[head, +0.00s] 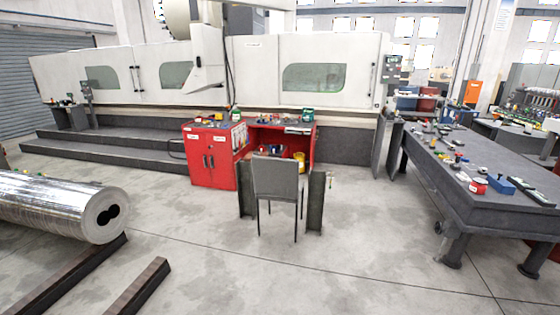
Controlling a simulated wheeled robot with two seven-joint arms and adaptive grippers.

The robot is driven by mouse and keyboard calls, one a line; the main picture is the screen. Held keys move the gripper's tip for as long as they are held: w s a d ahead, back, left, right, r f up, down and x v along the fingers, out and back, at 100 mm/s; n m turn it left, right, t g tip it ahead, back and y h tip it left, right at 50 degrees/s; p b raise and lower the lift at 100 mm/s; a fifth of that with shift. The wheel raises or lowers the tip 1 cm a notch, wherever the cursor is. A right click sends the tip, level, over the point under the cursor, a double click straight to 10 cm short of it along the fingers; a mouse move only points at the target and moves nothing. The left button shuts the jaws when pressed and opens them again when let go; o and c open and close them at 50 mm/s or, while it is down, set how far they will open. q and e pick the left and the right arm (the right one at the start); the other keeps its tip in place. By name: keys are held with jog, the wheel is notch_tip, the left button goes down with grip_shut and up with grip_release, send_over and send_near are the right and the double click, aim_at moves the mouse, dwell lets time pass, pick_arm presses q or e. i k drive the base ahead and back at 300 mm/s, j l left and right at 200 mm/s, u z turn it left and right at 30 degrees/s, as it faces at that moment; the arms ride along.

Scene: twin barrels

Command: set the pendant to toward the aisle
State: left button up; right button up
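A dark control box (391,68) sits at the right end of the large white machine (265,75) and may be the pendant. It is small here, and I cannot tell which way it faces. A second small panel (86,89) stands on a post at the machine's left end and could also be the pendant. Neither of my grippers is in view.
A silvery cylinder (55,205) with two bores lies on dark beams at the left. A red cabinet (210,158) and grey chair (276,180) stand mid-floor. A heavy table (470,160) with small items is at right. Concrete floor is clear in front.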

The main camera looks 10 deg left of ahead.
aim_at(208, 72)
jog(key=i+j+u, duration=0.6)
jog(key=i+u, duration=0.3)
jog(key=i, duration=0.9)
jog(key=i+z, duration=0.1)
jog(key=i, duration=1.75)
jog(key=i+l+u, duration=0.2)
jog(key=i, duration=0.7)
jog(key=i+u, duration=0.45)
jog(key=i, duration=0.6)
jog(key=i+u, duration=0.2)
jog(key=i, duration=0.45)
jog(key=i+u, duration=0.2)
jog(key=i, duration=0.45)
jog(key=i+l+u, duration=0.2)
jog(key=i, duration=0.4)
jog(key=j, duration=0.05)
